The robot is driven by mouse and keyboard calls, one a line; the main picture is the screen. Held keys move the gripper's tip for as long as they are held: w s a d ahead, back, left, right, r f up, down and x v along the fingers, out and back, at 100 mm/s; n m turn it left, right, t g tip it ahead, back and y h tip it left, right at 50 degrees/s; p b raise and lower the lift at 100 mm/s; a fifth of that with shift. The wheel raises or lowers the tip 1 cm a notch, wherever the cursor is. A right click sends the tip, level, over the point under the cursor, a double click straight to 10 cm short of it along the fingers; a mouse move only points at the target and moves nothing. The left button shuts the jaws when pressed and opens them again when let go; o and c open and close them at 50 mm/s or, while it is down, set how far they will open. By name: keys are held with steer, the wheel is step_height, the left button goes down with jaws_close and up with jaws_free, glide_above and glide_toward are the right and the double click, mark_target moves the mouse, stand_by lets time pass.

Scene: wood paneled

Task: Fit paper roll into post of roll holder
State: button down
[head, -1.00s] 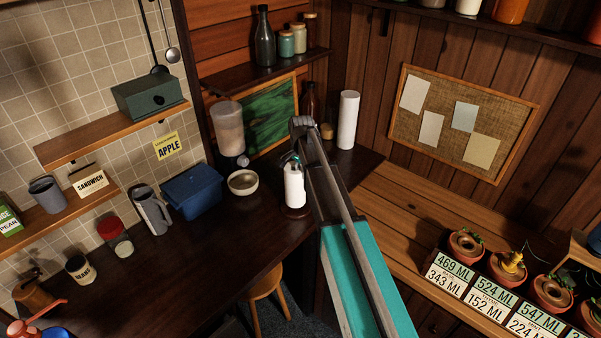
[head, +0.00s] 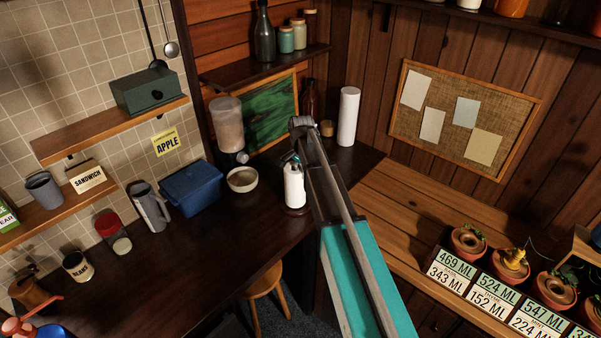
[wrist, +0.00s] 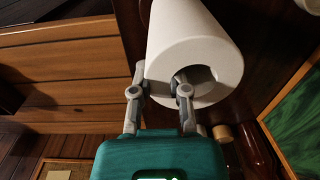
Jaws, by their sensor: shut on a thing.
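The white paper roll (head: 294,187) stands upright on the dark counter side of the head view, directly over the dark round base of the roll holder (head: 296,210). My gripper (head: 292,160) is at its top rim. In the wrist view the roll (wrist: 190,30) shows its open end. My gripper (wrist: 162,80) is shut on its wall, one finger outside and one in the core hole. The post is not visible, and I cannot tell whether it is inside the roll or whether the roll touches the base.
A taller white roll (head: 348,116) stands behind to the right. A bowl (head: 242,180), a blue box (head: 192,187) and a dispenser (head: 228,125) are to the left. A dark shelf (head: 265,68) hangs above. The front counter (head: 185,265) has bare room.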

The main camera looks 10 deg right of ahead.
steer(key=shift+f+b, duration=0.35)
steer(key=shift+f, duration=0.1)
steer(key=c, duration=0.5)
jaws_free()
steer(key=shift+c, duration=0.2)
steer(key=shift+r, duration=0.2)
step_height(320, 180, up, 14)
steer(key=p, duration=1.4)
steer(key=shift+f, duration=0.2)
steer(key=s+a+f+n+b, duration=0.1)
steer(key=s+f+n+b, duration=0.4)
steer(key=s+f+b, duration=0.5)
steer(key=s+f+n+b, duration=0.5)
steer(key=s+f+b, duration=0.5)
steer(key=s, duration=0.7)
steer(key=shift+a+f+n, duration=0.15)
steer(key=shift+a+n, duration=0.2)
steer(key=shift+n, duration=0.05)
